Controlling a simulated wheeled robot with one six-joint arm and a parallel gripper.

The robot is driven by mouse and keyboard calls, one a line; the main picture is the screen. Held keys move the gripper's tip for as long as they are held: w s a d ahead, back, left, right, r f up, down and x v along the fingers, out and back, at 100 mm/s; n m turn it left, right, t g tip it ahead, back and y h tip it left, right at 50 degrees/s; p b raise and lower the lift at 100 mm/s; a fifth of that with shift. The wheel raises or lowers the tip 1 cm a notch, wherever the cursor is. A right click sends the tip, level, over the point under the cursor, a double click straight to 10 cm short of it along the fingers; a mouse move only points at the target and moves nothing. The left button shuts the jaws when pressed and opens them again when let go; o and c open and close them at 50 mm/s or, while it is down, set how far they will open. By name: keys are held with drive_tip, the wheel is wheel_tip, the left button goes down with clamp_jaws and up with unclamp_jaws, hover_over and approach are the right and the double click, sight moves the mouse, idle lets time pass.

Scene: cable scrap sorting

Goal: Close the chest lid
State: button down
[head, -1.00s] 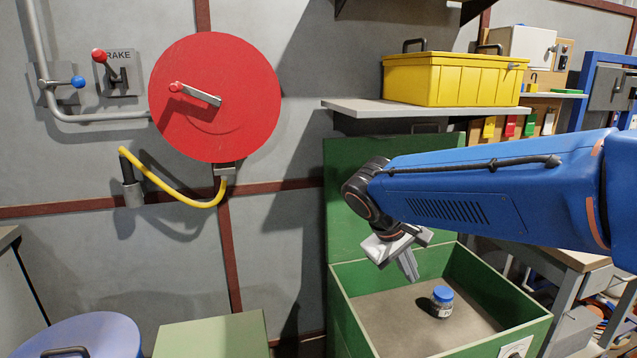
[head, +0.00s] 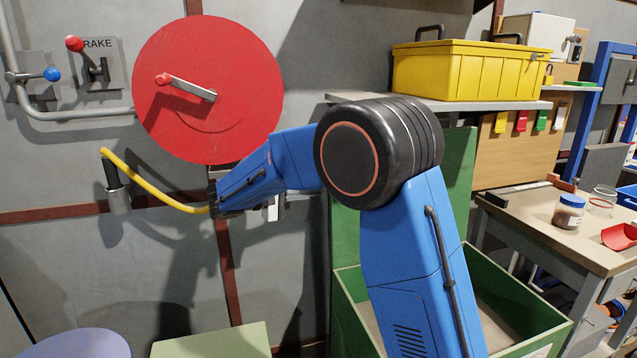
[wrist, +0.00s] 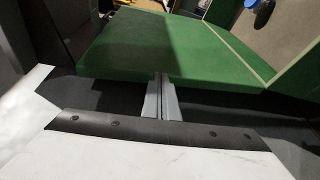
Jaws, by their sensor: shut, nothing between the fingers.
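The green chest (head: 346,318) stands at the lower middle of the head view. Its lid (head: 460,160) stands upright at the back, so the chest is open. My folded arm covers much of the chest and lid. My gripper (head: 273,210) shows only in part in the head view, left of the lid and in front of the wall. In the wrist view my gripper (wrist: 162,92) has its fingers together and empty. A green panel (wrist: 150,45), apparently the lid, lies just past the fingertips; I cannot tell whether they touch it.
A shelf with a yellow box (head: 470,72) is above the chest. A red disc (head: 208,90) and yellow hose (head: 150,180) are on the wall at left. A workbench with a jar (head: 568,212) stands at right. A pale green box (head: 215,342) stands lower left.

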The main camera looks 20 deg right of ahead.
drive_tip(key=w+a+t+h, duration=0.1)
drive_tip(key=w+a, duration=0.3)
drive_tip(key=x, duration=1)
drive_tip(key=shift+f, duration=0.15)
drive_tip(key=shift+w+a, duration=0.1)
drive_tip(key=shift+w, duration=0.05)
